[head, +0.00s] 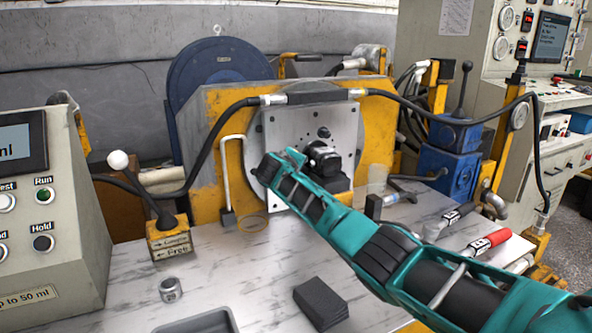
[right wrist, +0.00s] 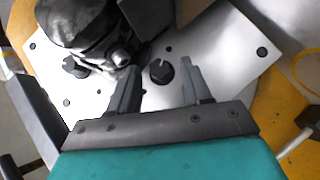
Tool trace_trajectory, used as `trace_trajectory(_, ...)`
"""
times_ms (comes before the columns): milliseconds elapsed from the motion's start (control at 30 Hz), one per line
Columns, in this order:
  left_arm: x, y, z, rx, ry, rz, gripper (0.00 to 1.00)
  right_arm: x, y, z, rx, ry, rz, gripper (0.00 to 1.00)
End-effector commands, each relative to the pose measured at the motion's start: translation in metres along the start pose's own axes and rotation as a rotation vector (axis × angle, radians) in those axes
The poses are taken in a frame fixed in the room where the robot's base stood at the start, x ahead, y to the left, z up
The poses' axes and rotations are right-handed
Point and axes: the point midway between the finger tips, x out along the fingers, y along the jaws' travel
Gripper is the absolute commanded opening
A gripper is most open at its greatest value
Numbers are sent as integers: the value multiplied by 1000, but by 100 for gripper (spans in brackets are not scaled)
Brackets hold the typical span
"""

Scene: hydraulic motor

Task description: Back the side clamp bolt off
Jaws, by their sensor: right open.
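The black hydraulic motor (head: 326,160) is mounted on a light metal plate (head: 285,122) on the yellow stand. In the right wrist view the motor (right wrist: 85,35) is at upper left. A dark hex-headed bolt (right wrist: 161,72) sits on the plate just to its right, and another dark bolt (right wrist: 76,67) shows at the motor's left. My right gripper (head: 275,162) reaches the plate beside the motor. In the wrist view its fingers (right wrist: 157,82) are open, with the right-hand bolt between and just beyond their tips. In the head view the gripper hides that bolt. My left gripper is out of view.
A lever box (head: 170,240), a metal socket (head: 171,289), a grey tray (head: 200,323) and a dark block (head: 320,303) occupy the bench. Red-handled (head: 488,242) and black-handled tools lie at right. Black hoses loop beside the stand. Bare bench lies left of centre.

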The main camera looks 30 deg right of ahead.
Motion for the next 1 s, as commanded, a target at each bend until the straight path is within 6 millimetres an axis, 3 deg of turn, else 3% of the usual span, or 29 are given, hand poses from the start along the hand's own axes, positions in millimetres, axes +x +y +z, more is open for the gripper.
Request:
trace_trajectory(67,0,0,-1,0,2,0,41,0,0,0,0,0,0,46)
trace_trajectory(533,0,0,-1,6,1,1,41,0,0,0,0,0,0,1)
trace_trajectory(1000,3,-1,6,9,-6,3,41,1,-4,1,-62,-1,60,0)
